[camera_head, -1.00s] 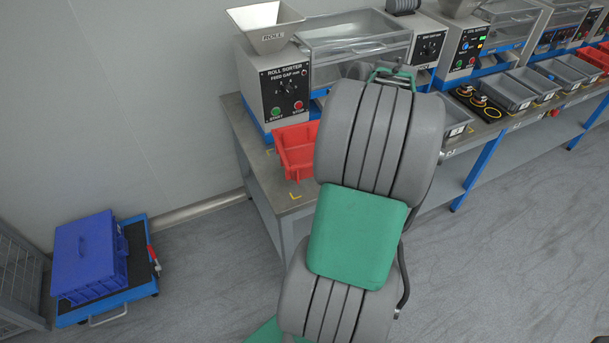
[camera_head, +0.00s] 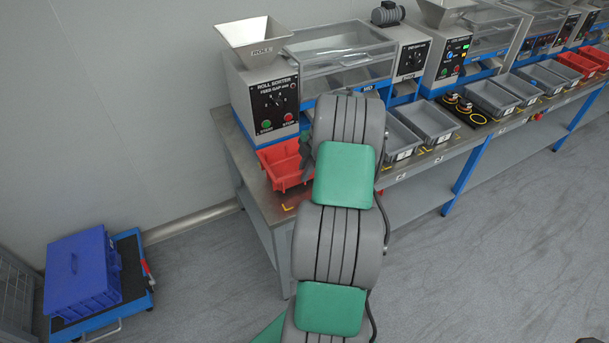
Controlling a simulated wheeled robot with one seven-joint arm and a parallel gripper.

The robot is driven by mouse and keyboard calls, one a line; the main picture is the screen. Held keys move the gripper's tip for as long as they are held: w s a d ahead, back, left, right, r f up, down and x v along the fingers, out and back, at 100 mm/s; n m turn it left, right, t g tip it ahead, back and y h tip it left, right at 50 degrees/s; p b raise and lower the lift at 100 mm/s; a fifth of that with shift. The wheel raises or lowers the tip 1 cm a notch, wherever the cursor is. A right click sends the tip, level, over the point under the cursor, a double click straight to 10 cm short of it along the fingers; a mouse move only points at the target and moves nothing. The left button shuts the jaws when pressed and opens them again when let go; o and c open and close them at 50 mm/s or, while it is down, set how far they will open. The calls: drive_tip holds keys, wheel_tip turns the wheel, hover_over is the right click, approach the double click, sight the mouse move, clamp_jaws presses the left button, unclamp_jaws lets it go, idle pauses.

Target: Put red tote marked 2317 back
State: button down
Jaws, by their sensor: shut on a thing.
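A red tote (camera_head: 280,168) sits at the near left end of the bench, in front of the roll sorter, just behind a yellow corner mark. No number on it can be read from here. My gripper (camera_head: 306,152) shows only as a dark grey part at the tote's right side; my arm hides most of it. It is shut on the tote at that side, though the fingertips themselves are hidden. The tote looks upright and on or just above the bench top; I cannot tell which.
The roll sorter (camera_head: 262,95) with its hopper stands behind the tote. Grey trays (camera_head: 428,122) line the bench (camera_head: 272,206) to the right, with more red totes (camera_head: 578,64) at the far right. A blue crate (camera_head: 82,272) sits on a low trolley (camera_head: 132,262) at the floor's left.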

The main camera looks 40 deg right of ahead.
drive_tip(key=shift+f, duration=1.2)
drive_tip(key=c, duration=1.5)
unclamp_jaws()
drive_tip(key=shift+s, duration=0.1)
drive_tip(key=shift+r, duration=0.1)
drive_tip(key=v, duration=1.2)
drive_tip(key=w+a+r+m+h, duration=0.1)
drive_tip(key=w+a+r+m, duration=0.2)
drive_tip(key=a, duration=0.7)
drive_tip(key=w+a+r+m, duration=0.1)
drive_tip(key=a+r+m, duration=0.3)
drive_tip(key=a, duration=0.7)
drive_tip(key=s+a+m, duration=0.2)
drive_tip(key=s+a, duration=0.2)
drive_tip(key=a, duration=0.1)
drive_tip(key=s+a+m+h, duration=0.1)
drive_tip(key=s+a+m, duration=0.2)
drive_tip(key=s+a, duration=0.2)
drive_tip(key=s+a+m+t, duration=0.1)
drive_tip(key=s+a+m, duration=0.2)
drive_tip(key=a, duration=0.4)
drive_tip(key=shift+s+a+f+h, duration=0.1)
drive_tip(key=shift+s+f+h, duration=0.05)
drive_tip(key=shift+s, duration=0.3)
drive_tip(key=shift+s+a+f+h, duration=0.1)
drive_tip(key=shift+s+f+h, duration=0.05)
drive_tip(key=shift+s, duration=0.3)
